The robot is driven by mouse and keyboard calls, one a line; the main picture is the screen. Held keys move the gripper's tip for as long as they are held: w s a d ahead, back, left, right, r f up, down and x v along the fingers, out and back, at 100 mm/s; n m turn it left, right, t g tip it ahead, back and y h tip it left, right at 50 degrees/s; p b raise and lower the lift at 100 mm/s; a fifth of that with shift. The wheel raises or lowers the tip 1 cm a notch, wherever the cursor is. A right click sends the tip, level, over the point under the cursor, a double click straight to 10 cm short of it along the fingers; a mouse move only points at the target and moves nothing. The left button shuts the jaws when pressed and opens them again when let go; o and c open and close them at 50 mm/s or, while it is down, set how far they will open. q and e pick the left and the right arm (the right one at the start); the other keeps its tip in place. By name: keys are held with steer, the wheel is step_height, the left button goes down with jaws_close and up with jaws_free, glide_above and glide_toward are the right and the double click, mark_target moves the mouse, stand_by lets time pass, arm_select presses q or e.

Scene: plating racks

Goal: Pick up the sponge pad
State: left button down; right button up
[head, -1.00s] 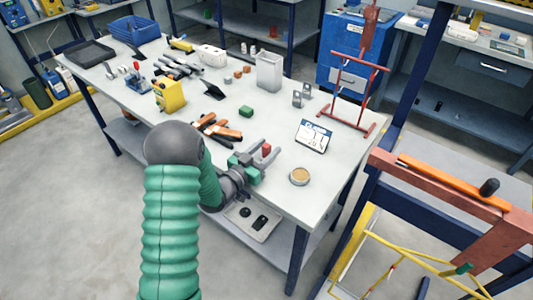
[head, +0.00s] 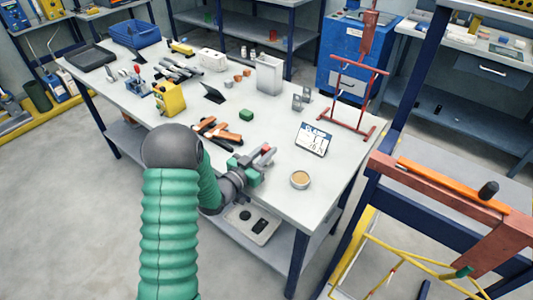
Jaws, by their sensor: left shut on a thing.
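My left gripper (head: 266,155) is at the near edge of the table top, low over the surface. Its grey fingers are shut on a small red pad (head: 266,148), and only a little of the pad shows between them. The pad looks to be at table height; I cannot tell whether it touches the table. A separate green block (head: 246,115) lies on the table beyond the gripper. My right gripper is not in view.
A round tin (head: 300,180) stands right of the gripper and a white display card (head: 313,140) behind it. Orange-handled tools (head: 222,132) lie to the left. A red stand (head: 352,95) rises at the right end. The table (head: 285,125) has clear room behind the gripper.

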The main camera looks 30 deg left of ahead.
mark_target(265, 149)
arm_select(q)
steer(key=r, duration=0.1)
steer(key=s+r, duration=0.1)
steer(key=r, duration=0.1)
steer(key=shift+d, duration=0.1)
steer(key=s, duration=0.3)
steer(key=s+d, duration=0.1)
steer(key=s, duration=0.2)
steer(key=s+d+r, duration=0.1)
steer(key=s, duration=0.3)
steer(key=s+p, duration=0.2)
steer(key=p, duration=0.2)
steer(key=s+d+p, duration=0.1)
steer(key=s+p, duration=0.1)
steer(key=p, duration=0.3)
steer(key=shift+s+d+r, duration=0.1)
steer(key=shift+s+r, duration=0.1)
steer(key=shift+s, duration=0.15)
stand_by(0.9)
